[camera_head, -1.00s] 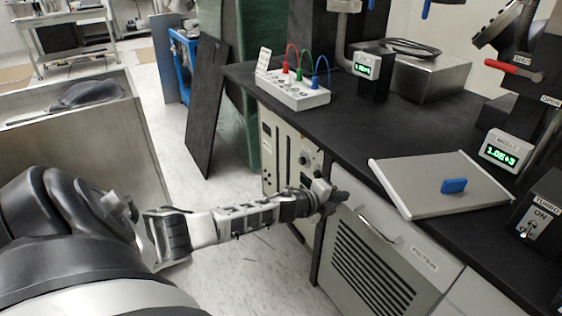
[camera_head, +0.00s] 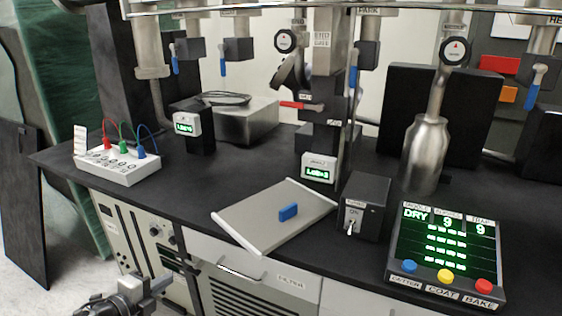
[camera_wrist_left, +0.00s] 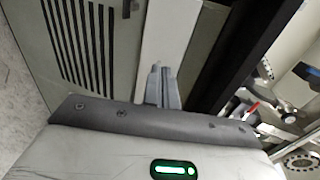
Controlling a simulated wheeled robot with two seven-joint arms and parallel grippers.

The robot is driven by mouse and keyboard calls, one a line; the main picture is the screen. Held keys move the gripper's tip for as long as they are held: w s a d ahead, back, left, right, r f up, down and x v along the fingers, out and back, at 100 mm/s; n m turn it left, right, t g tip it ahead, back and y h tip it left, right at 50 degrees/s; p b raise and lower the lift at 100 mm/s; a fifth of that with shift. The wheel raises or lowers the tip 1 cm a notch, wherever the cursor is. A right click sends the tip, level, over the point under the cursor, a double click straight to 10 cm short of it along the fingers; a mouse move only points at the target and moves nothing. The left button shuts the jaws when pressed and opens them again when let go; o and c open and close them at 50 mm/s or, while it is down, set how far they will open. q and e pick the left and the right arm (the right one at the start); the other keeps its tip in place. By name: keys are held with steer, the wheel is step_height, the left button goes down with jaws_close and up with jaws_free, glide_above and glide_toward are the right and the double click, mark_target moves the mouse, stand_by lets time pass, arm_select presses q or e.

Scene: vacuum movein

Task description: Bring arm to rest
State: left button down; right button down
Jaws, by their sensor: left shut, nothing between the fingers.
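My left arm shows only at its end, at the bottom left of the head view. Its gripper (camera_head: 160,284) hangs low in front of the bench's cabinet side, clear of the bench top. In the left wrist view the fingers (camera_wrist_left: 161,86) are together with nothing between them. The slatted cabinet front lies beyond them. The rest of the left arm is out of the head view. My right arm and gripper are in neither view.
The black bench top (camera_head: 190,205) holds a white box with coloured leads (camera_head: 118,165), a grey tray (camera_head: 250,225) with a blue block (camera_head: 288,212), a TURBO switch box (camera_head: 362,205) and a button panel (camera_head: 440,250). Valves with blue handles hang above. Open floor (camera_head: 75,270) lies at left.

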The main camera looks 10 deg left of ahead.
arm_select(q)
steer(key=s+d+n+g, duration=0.1)
steer(key=s+d+n, duration=0.8)
steer(key=d, duration=0.3)
steer(key=s+d+n+g+p, duration=0.1)
steer(key=s+d+n+g, duration=0.1)
steer(key=s+d+n, duration=0.6)
steer(key=d+n, duration=0.1)
steer(key=d, duration=0.3)
steer(key=shift+s+d+f, duration=0.25)
steer(key=shift+s+f, duration=0.15)
steer(key=shift+h, duration=0.3)
